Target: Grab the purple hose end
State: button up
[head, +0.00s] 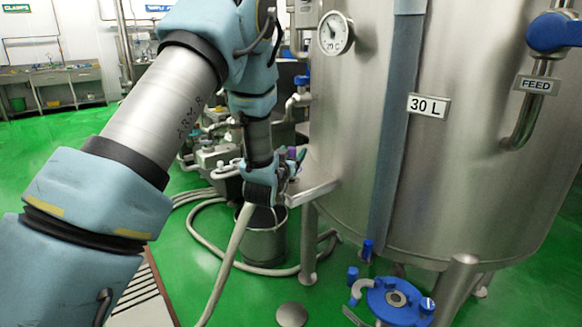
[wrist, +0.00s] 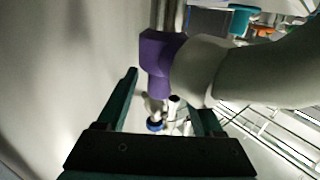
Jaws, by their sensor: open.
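The purple hose end (wrist: 158,58) is a purple sleeve on a metal fitting, with a thick pale hose (wrist: 250,78) bending off to the right in the wrist view. My gripper (wrist: 165,92) is open, with dark green fingers on either side of the lower part of the fitting. The hose hides the tip of the right finger. I cannot tell whether either finger touches it. In the head view, my gripper (head: 286,166) is beside the tank, with a small bit of purple showing at its tip. The pale hose (head: 228,262) hangs down below it.
A large steel tank (head: 470,150) labelled 30 L fills the right side, close to my gripper. A steel bucket (head: 264,240) stands on the green floor below. Pump equipment (head: 215,158) is behind my arm. A blue-lidded item (head: 398,300) is at the front right.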

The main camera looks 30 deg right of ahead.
grip_shut()
dwell(0.6)
dwell(0.8)
